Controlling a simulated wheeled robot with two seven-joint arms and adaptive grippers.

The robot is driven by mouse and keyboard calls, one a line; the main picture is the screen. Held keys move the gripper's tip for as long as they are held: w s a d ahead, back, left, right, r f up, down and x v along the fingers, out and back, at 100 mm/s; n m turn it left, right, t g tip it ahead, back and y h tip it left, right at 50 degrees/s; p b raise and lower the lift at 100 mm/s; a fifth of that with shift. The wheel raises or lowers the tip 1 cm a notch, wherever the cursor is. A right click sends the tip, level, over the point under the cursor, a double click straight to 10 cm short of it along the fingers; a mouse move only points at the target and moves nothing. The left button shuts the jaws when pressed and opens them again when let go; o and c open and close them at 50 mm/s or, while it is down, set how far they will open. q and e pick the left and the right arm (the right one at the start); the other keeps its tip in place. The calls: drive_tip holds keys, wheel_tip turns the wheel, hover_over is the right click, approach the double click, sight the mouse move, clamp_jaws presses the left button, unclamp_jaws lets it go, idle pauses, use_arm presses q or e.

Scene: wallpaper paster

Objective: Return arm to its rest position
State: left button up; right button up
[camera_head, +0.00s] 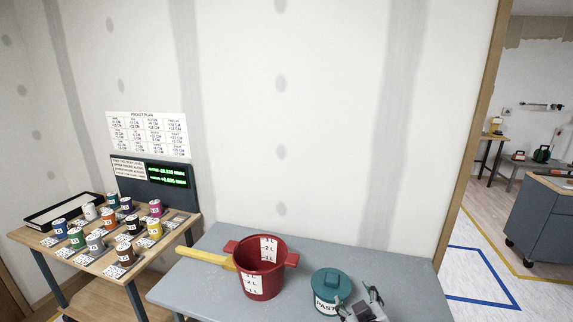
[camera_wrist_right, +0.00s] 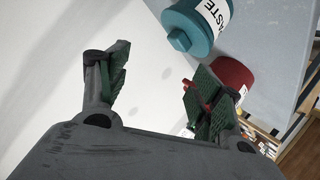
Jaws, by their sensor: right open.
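My right gripper (camera_head: 366,308) is at the bottom edge of the head view, beside the teal paste canister (camera_head: 333,288). In the right wrist view its two green-padded fingers (camera_wrist_right: 155,88) are spread apart with nothing between them. The canister (camera_wrist_right: 196,22) shows past the fingers at the top, its lid on. The red bucket (camera_head: 261,285) stands on the grey table left of the canister; part of it shows behind a finger in the right wrist view (camera_wrist_right: 233,75). My left gripper is not in view.
The grey table (camera_head: 209,242) stands against the wall. At left, a wooden table (camera_head: 146,254) holds several labelled coloured cans, a black tray (camera_head: 62,212) and a display panel (camera_head: 166,174). A yellow handle (camera_head: 205,258) lies beside the bucket. A doorway opens at right.

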drive_tip(key=s+d+f+m+g, duration=0.2)
drive_tip(key=s+f+g, duration=0.4)
drive_tip(key=s, duration=0.4)
drive_tip(key=s+d+f+m+g, duration=0.2)
drive_tip(key=s+f+g, duration=0.2)
drive_tip(key=s+f, duration=0.5)
drive_tip(key=s+d+f+g, duration=0.1)
drive_tip(key=s+f, duration=0.2)
drive_tip(key=f, duration=3)
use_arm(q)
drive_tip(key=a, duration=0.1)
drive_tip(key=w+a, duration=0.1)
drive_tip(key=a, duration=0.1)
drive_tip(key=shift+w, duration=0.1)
use_arm(e)
drive_tip(key=s+d+f, duration=0.3)
drive_tip(key=s+f, duration=0.6)
drive_tip(key=s, duration=0.1)
drive_tip(key=s+d+f+n+g, duration=0.1)
drive_tip(key=s+d+f, duration=0.2)
drive_tip(key=s+f, duration=0.7)
drive_tip(key=shift+s, duration=0.8)
